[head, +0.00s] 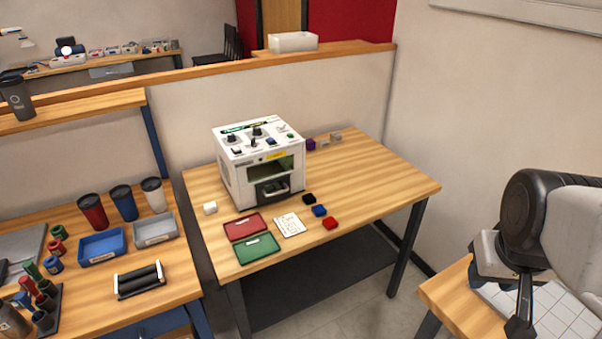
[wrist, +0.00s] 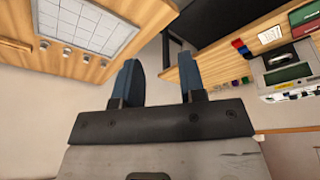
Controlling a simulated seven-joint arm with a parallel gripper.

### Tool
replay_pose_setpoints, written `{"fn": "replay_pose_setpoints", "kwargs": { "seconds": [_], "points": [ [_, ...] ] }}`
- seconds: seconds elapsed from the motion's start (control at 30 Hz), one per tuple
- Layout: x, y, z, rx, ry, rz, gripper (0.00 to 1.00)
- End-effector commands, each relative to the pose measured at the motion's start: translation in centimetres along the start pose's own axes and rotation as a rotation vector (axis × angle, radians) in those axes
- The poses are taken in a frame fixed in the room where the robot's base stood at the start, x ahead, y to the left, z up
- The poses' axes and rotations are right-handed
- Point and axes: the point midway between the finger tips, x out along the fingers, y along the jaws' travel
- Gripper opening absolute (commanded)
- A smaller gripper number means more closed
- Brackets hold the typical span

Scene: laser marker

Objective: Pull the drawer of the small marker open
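The small marker (head: 234,180) is a white box-shaped machine with knobs and buttons on top, standing on the wooden table in the middle of the head view. Its dark drawer (head: 272,189) with a light handle is low on the front, below a window, and looks closed. The marker also shows at the right edge of the wrist view (wrist: 289,90), turned over. My gripper (wrist: 158,62) is open and empty, with two blue-grey fingers spread apart. It is well away from the marker, at the lower right of the head view, partly cut off.
Red (head: 248,226) and green (head: 257,249) trays, a white card (head: 289,224) and small black, blue and red blocks lie before the marker. A white block (head: 210,208) sits left of it. A side table (head: 452,304) with a white grid plate is below my arm.

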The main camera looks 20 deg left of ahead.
Motion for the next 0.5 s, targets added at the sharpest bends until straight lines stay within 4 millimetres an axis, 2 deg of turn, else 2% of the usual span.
{"fn": "replay_pose_setpoints", "kwargs": {
  "seconds": [0.27,0.5],
  "points": [
    [3.1,-1.8,-7.0,-0.241,0.121,0.013,0.37],
    [6.3,-4.5,-13.0,-0.469,0.241,0.032,0.37]
  ]
}}
